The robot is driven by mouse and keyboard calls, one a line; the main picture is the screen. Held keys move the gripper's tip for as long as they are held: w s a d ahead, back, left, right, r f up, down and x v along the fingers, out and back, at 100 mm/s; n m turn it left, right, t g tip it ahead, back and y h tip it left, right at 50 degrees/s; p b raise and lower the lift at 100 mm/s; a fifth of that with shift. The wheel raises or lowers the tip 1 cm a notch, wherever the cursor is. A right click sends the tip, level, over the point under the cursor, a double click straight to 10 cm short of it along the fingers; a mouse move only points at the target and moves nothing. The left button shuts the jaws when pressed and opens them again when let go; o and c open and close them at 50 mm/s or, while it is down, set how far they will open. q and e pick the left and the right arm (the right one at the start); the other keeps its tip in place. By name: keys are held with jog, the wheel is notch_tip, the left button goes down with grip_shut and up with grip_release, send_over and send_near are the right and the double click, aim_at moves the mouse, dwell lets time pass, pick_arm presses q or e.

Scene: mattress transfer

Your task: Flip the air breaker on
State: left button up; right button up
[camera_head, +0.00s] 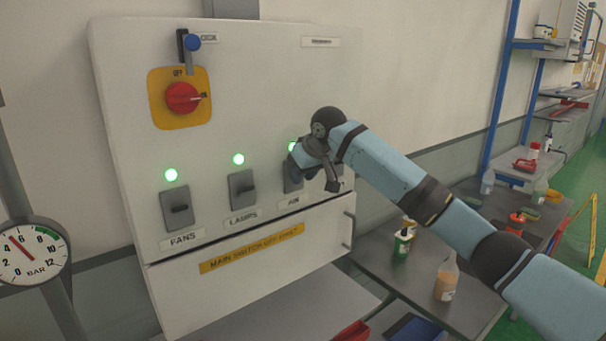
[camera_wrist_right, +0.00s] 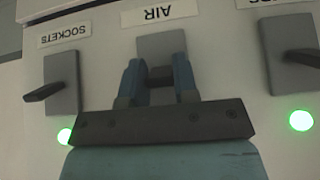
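The air breaker is a grey switch plate (camera_head: 292,181) above the AIR label, in the lower right row of the white panel. A green lamp (camera_head: 293,146) above it is lit, partly hidden by my right arm. In the wrist view, which is upside down, the AIR plate (camera_wrist_right: 162,45) is straight ahead. My right gripper (camera_wrist_right: 158,70) has one blue finger on each side of the dark breaker lever (camera_wrist_right: 160,76), with no clear gap. The lever's tilt is hard to read. In the head view my right gripper (camera_head: 305,165) covers part of the breaker. My left gripper is not in view.
The fans (camera_head: 178,210) and lamps (camera_head: 242,190) breakers sit to the left under lit green lamps. The sockets breaker (camera_wrist_right: 62,85) is beside AIR. A red rotary knob (camera_head: 183,98) is above. A table (camera_head: 385,265) with bottles stands right, below my arm.

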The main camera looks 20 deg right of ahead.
jog(key=o, duration=0.4)
jog(key=shift+o, duration=0.2)
jog(key=b+v, duration=0.3)
jog(key=v, duration=1)
jog(key=shift+s+r, duration=0.2)
jog(key=shift+r, duration=0.1)
